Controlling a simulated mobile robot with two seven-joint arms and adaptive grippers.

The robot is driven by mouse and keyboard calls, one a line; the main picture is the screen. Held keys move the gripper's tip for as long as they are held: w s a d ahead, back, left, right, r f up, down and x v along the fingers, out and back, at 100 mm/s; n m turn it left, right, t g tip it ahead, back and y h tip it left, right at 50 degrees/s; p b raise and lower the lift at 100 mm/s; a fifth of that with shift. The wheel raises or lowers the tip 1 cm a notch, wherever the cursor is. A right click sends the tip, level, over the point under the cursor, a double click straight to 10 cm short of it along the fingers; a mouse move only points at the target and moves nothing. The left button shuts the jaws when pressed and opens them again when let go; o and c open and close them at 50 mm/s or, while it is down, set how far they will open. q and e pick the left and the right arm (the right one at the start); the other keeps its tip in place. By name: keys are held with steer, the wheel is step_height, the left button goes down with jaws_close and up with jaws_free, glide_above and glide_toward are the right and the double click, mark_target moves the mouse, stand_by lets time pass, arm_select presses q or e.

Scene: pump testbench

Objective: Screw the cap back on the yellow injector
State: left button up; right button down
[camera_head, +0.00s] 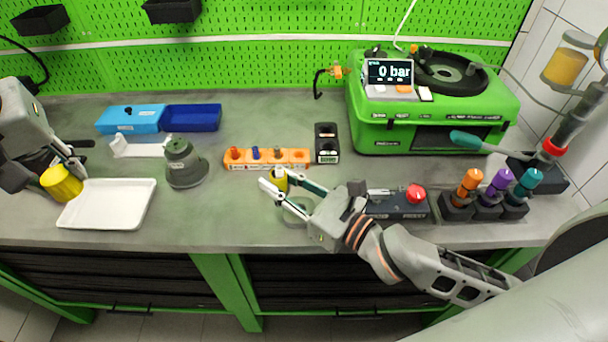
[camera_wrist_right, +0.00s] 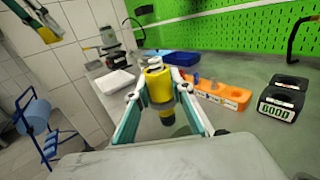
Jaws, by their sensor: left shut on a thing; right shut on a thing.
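The yellow injector (camera_wrist_right: 160,85) is in my right gripper (camera_wrist_right: 164,101), clamped between its two fingers. It stands roughly upright in the right wrist view, with a grey band and a dark lower end. In the head view the injector (camera_head: 279,181) and right gripper (camera_head: 285,184) are over the middle of the bench, in front of the orange rack. My left gripper (camera_head: 65,180) is shut on a yellow cylindrical piece, seemingly the cap (camera_head: 61,184), at the far left beside the white tray. The cap and injector are far apart. The fingers hide part of each.
The white tray (camera_head: 108,204) is empty. A grey-green funnel-like cup (camera_head: 184,163) stands between tray and orange rack (camera_head: 266,160). A dark box with a red button (camera_head: 398,204) lies under my right arm. Orange, purple and teal injectors stand in holders (camera_head: 484,208) at right.

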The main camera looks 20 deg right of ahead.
steer(key=shift+a+r+n+g+y, duration=0.1)
steer(key=shift+a+n+g+y, duration=0.25)
steer(key=shift+a, duration=0.4)
steer(key=shift+a+n+g+y, duration=0.25)
steer(key=shift+a+n+y, duration=0.15)
steer(key=shift+a, duration=0.3)
arm_select(q)
steer(key=d+f+m+h, duration=0.1)
steer(key=d+m+h, duration=0.2)
steer(key=d, duration=2.8)
steer(key=m, duration=0.5)
steer(key=shift+s+f, duration=0.1)
steer(key=shift+f, duration=1.9)
steer(key=shift+f, duration=0.1)
steer(key=shift+f, duration=0.8)
